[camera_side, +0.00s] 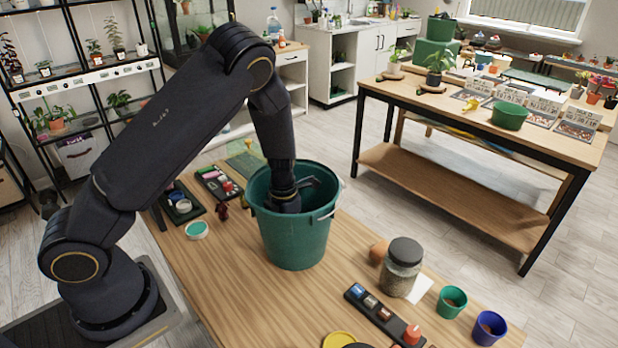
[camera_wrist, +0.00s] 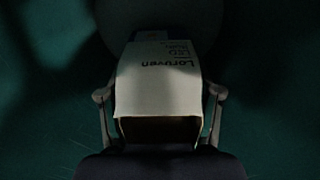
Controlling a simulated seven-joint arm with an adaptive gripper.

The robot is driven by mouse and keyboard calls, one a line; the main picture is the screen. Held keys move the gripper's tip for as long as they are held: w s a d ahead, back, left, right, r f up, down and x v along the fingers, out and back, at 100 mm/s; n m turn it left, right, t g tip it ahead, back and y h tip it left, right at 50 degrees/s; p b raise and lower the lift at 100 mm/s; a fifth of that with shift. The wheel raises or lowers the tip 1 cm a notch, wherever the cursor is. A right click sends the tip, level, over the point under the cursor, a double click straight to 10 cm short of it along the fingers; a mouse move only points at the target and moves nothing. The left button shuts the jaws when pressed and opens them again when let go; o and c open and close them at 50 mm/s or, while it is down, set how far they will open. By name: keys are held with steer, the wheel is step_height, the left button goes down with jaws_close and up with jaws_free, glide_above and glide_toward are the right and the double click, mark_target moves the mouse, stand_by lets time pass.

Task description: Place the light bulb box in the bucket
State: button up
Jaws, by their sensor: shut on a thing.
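The green bucket (camera_side: 294,240) stands upright on the wooden table in the side view. My gripper reaches down into it from above, and its fingers are hidden behind the bucket wall there. In the wrist view, my gripper (camera_wrist: 160,105) is shut on the light bulb box (camera_wrist: 160,80), a pale carton with dark "Loroven" and "LED" lettering. One finger is at each side of the box. The box's near end looks dark and open. Dark green bucket surface (camera_wrist: 40,90) surrounds it. I cannot tell whether the box touches the bucket's bottom.
A lidded jar (camera_side: 402,268) stands right of the bucket, near a dark tray (camera_side: 383,315) of small items. A green cup (camera_side: 453,301) and a blue cup (camera_side: 488,327) stand at the right. Dark trays (camera_side: 178,203) lie left of the bucket.

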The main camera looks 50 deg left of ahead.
steer(key=shift+f, duration=0.7)
steer(key=shift+f, duration=0.1)
steer(key=o, duration=1.1)
steer(key=shift+o, duration=0.2)
step_height(320, 180, up, 12)
